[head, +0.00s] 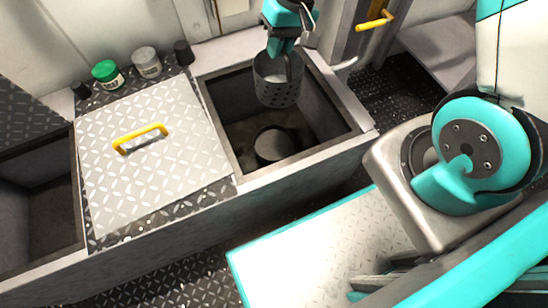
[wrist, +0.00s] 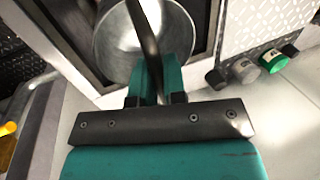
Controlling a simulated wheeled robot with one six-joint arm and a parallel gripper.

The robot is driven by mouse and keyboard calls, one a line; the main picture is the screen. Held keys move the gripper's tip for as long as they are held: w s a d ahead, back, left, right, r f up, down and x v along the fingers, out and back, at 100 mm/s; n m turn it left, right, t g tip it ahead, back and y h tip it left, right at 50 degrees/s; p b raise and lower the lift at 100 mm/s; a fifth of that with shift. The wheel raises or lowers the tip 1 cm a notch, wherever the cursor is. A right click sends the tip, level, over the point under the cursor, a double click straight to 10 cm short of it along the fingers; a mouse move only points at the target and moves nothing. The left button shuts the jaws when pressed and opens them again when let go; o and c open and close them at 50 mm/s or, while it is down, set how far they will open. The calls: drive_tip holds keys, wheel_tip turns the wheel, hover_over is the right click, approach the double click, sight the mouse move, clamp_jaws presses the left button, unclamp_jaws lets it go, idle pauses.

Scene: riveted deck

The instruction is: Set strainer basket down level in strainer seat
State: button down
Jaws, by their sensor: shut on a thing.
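The strainer basket (head: 279,82) is a grey perforated bucket that hangs over the open well, toward its back edge. My gripper (head: 287,47) is above it and shut on its handle. In the wrist view the dark bail handle (wrist: 143,35) runs between the teal fingers, and the basket's smooth inside (wrist: 112,38) shows beyond them. The strainer seat (head: 272,144) looks like the round dark fitting on the well floor, lower in the head view than the basket. The basket is apart from it. My fingertips are partly hidden by the handle and basket.
The well's raised metal rim (head: 305,157) surrounds the opening. A diamond-plate hatch with a yellow handle (head: 140,138) covers the section to the left. A green-lidded jar (head: 107,74), a grey jar (head: 146,62) and dark caps stand behind it. A yellow lever (head: 374,21) is at back right.

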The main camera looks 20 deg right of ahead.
drive_tip(key=b+x, duration=0.6)
drive_tip(key=x, duration=0.1)
drive_tip(key=shift+s+d+f, duration=0.15)
drive_tip(key=shift+s+d, duration=0.1)
drive_tip(key=shift+d, duration=0.05)
wheel_tip(320, 180, down, 20)
drive_tip(key=b, duration=1.1)
drive_tip(key=shift+r+b, duration=0.25)
drive_tip(key=shift+b, duration=0.1)
drive_tip(key=shift+f, duration=0.1)
drive_tip(key=c, duration=1.6)
unclamp_jaws()
drive_tip(key=shift+f, duration=0.1)
drive_tip(key=o, duration=0.4)
